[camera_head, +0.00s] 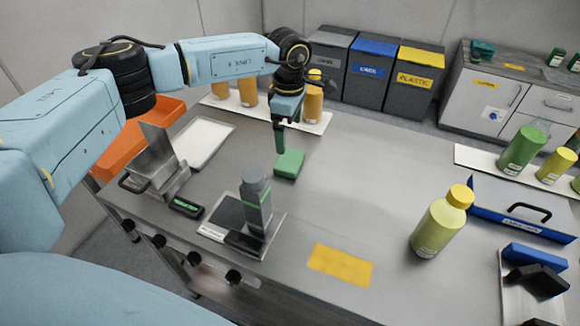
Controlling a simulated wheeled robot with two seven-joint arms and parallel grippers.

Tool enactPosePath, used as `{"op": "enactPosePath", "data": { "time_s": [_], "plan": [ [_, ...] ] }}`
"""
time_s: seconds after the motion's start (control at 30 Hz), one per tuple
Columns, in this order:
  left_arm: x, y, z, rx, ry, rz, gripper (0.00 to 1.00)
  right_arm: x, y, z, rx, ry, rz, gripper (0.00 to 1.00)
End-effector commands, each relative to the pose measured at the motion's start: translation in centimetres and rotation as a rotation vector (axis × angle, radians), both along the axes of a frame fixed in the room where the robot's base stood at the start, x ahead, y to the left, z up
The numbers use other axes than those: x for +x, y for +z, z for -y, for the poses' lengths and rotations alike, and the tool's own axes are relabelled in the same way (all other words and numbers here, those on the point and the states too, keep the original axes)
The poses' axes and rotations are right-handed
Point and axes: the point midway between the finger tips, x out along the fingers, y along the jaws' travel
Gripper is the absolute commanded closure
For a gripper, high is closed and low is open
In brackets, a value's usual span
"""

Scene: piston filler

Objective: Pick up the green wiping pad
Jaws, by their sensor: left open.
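The green wiping pad (290,164) lies flat on the grey metal table (335,200), near the back middle. My left arm reaches in from the left, and my left gripper (281,148) points down just above and beside the pad's left edge. It is open with nothing seen between its fingers. Whether a fingertip touches the pad cannot be told. My right gripper is not in view.
A grey-capped bottle (256,200) stands on a scale in front of the pad. A yellow-capped green bottle (441,222) stands right, near a yellow mat (340,265). Orange bottles (313,103) stand behind. The table right of the pad is clear.

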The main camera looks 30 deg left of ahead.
Motion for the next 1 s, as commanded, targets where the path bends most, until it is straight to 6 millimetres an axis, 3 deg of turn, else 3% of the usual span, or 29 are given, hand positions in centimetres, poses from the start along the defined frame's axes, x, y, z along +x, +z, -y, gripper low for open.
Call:
{"op": "enactPosePath", "data": {
  "time_s": [0.03, 0.2, 0.47, 0.7, 0.83, 0.9, 1.0],
  "plan": [
    [0.0, -1.5, 0.0, 0.001, 0.000, -0.002, 0.00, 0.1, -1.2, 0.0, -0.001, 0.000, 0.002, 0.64],
    [0.0, -4.2, 0.0, 0.000, -0.001, -0.001, 0.00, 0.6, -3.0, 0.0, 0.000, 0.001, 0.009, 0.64],
    [0.0, -5.5, 0.0, 0.000, -0.001, 0.000, 0.00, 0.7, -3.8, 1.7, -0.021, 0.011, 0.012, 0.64],
    [0.2, -8.2, -0.1, 0.000, 0.000, -0.001, 0.00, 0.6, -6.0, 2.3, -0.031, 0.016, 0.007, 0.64],
    [0.2, -9.8, -0.1, 0.000, 0.000, -0.001, 0.00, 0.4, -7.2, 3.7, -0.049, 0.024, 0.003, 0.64],
    [0.2, -10.3, -0.1, 0.000, 0.000, -0.001, 0.00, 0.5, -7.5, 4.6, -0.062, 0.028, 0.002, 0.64],
    [0.3, -10.4, -0.1, -0.001, 0.000, -0.001, 0.00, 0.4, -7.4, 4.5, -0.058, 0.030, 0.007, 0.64]
  ]
}}
